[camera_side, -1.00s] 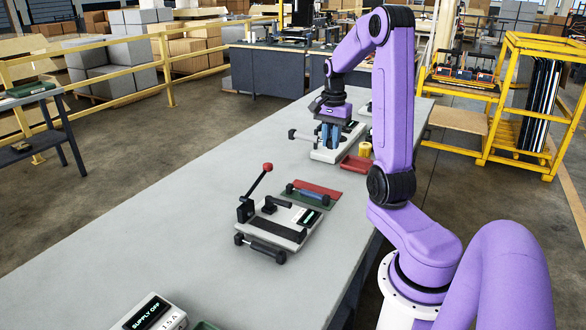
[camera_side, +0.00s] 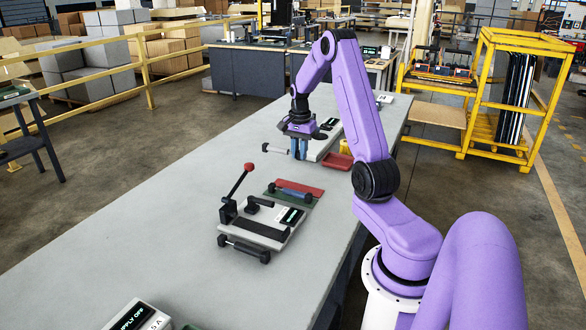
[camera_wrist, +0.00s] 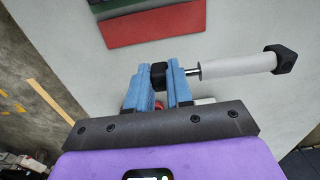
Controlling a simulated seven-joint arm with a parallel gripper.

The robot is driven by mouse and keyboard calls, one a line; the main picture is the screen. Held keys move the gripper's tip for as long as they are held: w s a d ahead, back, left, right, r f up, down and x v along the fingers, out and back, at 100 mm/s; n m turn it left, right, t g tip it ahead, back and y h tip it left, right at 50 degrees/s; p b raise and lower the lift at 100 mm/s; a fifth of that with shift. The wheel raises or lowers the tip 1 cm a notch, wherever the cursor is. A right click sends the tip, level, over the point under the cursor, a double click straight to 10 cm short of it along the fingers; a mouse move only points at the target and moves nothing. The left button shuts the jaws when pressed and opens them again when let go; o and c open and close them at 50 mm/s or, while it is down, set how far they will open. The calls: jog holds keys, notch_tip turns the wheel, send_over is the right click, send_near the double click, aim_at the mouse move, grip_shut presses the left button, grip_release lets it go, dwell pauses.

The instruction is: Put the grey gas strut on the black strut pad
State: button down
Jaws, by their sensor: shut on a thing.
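My gripper (camera_side: 299,152) has blue fingers, shut on one end of a light grey strut. In the wrist view the black end block sits between the fingertips (camera_wrist: 165,82). The thin rod and pale grey barrel (camera_wrist: 235,65) stick out to the right, ending in another black block. In the side view the grey strut (camera_side: 278,150) points left from my gripper; its height above the bench is unclear. A black strip (camera_side: 262,229), seemingly the strut pad, lies on a white fixture nearer the camera. A darker strut (camera_side: 243,248) lies along its front side.
A black lever with a red knob (camera_side: 248,167) rises from the fixture. The bench's left side (camera_side: 130,230) is clear.

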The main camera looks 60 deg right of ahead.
send_over(293, 176)
notch_tip(293, 176, down, 6)
jog(key=shift+f, duration=0.1)
jog(key=shift+s+f, duration=0.1)
jog(key=shift+f, duration=1.3)
jog(key=shift+f, duration=0.15)
jog(key=c, duration=1)
grip_release()
